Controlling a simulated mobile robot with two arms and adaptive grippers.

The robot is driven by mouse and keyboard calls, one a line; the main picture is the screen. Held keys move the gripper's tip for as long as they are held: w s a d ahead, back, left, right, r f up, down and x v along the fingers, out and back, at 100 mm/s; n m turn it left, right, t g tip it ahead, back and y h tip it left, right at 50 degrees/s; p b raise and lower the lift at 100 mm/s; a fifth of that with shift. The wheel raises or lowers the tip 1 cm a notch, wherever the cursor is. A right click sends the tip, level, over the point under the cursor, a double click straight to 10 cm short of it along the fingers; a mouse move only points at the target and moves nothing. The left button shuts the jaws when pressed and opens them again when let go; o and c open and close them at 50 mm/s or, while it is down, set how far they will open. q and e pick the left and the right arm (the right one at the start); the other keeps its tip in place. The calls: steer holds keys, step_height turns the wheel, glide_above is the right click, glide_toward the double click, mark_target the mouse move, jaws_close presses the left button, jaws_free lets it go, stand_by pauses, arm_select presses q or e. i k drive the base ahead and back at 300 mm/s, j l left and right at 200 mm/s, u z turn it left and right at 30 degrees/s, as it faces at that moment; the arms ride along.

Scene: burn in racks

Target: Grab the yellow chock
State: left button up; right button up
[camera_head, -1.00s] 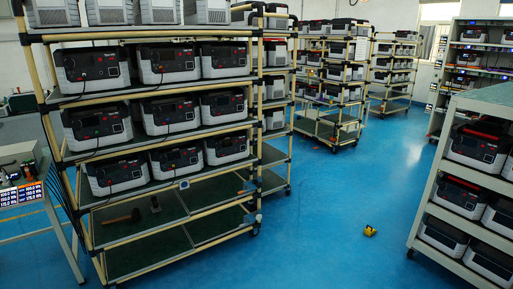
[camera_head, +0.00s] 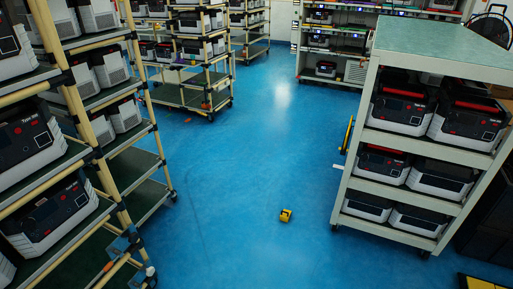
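The yellow chock (camera_head: 286,215) is a small yellow block with a dark part. It lies on the blue floor near the middle of the head view, left of the grey shelf rack's base and apart from it.
A grey rack (camera_head: 400,150) with black-and-white units stands on the right. Tube-frame racks (camera_head: 160,165) on casters stand on the left, others behind. The blue floor (camera_head: 235,150) between them is open. A small red item (camera_head: 188,120) lies near the back left.

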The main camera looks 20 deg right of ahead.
mark_target(285, 214)
steer(key=i+z, duration=0.45)
steer(key=i+j+z, duration=0.15)
steer(key=i+z, duration=0.35)
steer(key=i+j+z, duration=0.8)
steer(key=j, duration=0.25)
steer(key=i+j+z, duration=0.4)
steer(key=j, duration=0.3)
